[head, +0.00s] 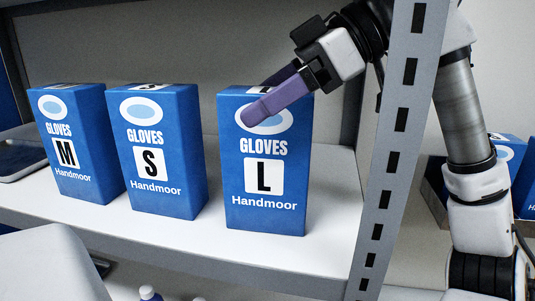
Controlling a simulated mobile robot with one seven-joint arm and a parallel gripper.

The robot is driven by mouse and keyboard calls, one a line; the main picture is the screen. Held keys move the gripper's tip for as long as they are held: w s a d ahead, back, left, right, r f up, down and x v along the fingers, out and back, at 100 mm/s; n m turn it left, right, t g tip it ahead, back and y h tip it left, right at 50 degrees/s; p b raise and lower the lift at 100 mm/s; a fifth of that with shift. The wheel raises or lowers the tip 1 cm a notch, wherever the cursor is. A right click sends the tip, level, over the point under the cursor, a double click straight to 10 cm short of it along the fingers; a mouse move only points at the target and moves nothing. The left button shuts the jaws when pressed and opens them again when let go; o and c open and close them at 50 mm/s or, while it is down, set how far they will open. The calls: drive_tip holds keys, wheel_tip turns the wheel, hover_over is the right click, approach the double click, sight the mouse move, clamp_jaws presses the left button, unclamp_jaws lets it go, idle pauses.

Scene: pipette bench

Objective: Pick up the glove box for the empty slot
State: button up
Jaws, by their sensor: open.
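Three blue glove boxes stand upright on a white shelf. The M box (75,148) is at the left, the S box (157,150) is beside it, and the L box (265,160) stands apart to the right. My gripper (256,102) reaches in from the upper right at the top of the L box. Its purple fingers are open. One finger lies across the upper front face, over the oval logo; the other is at the top, farther back. I cannot tell whether either finger touches the box. No slot marked as empty is clear in this view.
A grey slotted shelf post (397,130) stands right of the L box, close to my arm. More blue boxes (510,150) show behind it at the right edge. A grey tray (20,157) lies at the far left. Bare shelf separates S and L.

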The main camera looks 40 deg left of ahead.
drive_tip(key=shift+c, duration=0.5)
drive_tip(key=c, duration=1.6)
drive_tip(key=shift+c, duration=0.2)
drive_tip(key=shift+r, duration=0.1)
